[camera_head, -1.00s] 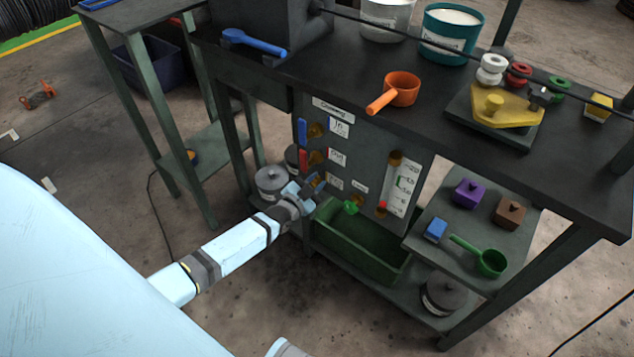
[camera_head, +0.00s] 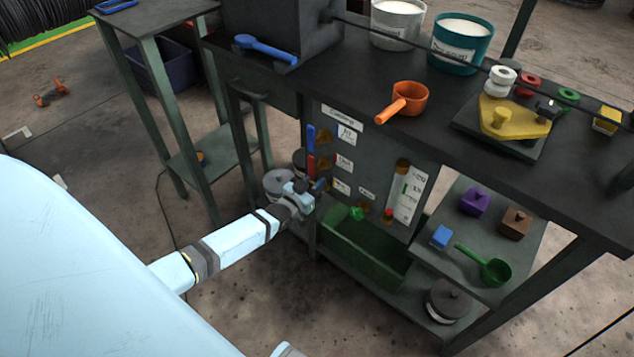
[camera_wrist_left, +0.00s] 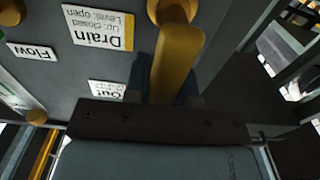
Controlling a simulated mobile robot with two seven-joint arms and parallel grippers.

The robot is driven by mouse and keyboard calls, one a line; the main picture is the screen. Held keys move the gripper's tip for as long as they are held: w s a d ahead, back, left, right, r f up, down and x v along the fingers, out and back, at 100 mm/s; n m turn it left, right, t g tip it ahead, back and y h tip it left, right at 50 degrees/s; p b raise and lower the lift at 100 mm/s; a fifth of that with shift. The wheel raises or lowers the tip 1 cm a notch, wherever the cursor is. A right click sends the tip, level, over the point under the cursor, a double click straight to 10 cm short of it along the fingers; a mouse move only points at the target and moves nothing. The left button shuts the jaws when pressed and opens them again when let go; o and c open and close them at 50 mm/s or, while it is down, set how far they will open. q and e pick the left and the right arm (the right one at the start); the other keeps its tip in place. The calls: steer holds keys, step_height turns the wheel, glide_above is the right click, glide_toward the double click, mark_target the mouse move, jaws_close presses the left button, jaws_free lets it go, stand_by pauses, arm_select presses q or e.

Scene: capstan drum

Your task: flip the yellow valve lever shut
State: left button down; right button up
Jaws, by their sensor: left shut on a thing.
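The yellow valve lever (camera_wrist_left: 178,62) runs from its round pivot on the grey panel down between my left gripper's fingers in the left wrist view. My left gripper (camera_wrist_left: 172,82) is shut on it. A label beside it reads "Drain", "Up: closed", "Level: open", and appears upside down there. In the head view my left gripper (camera_head: 319,187) is at the lower left of the valve panel (camera_head: 375,165), below the blue lever (camera_head: 311,138) and the red lever (camera_head: 311,164). It mostly hides the yellow lever there. My right gripper is not in view.
A green tray (camera_head: 365,255) stands under the panel, with a small green valve (camera_head: 357,213) above it. A lidded pot (camera_head: 278,184) stands close beside my left gripper. The orange ladle (camera_head: 408,98) lies on the bench top. A side shelf holds blocks and a green scoop (camera_head: 492,270).

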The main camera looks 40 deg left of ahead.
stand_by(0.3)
arm_select(q)
steer(key=c, duration=1)
jaws_free()
steer(key=shift+o, duration=0.2)
steer(key=shift+s, duration=0.1)
steer(key=s+a+p, duration=0.1)
steer(key=s+p, duration=0.1)
steer(key=s, duration=1.1)
steer(key=shift+s, duration=0.35)
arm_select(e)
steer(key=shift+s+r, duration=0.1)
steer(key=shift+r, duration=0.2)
arm_select(q)
steer(key=shift+s+a+f, duration=0.1)
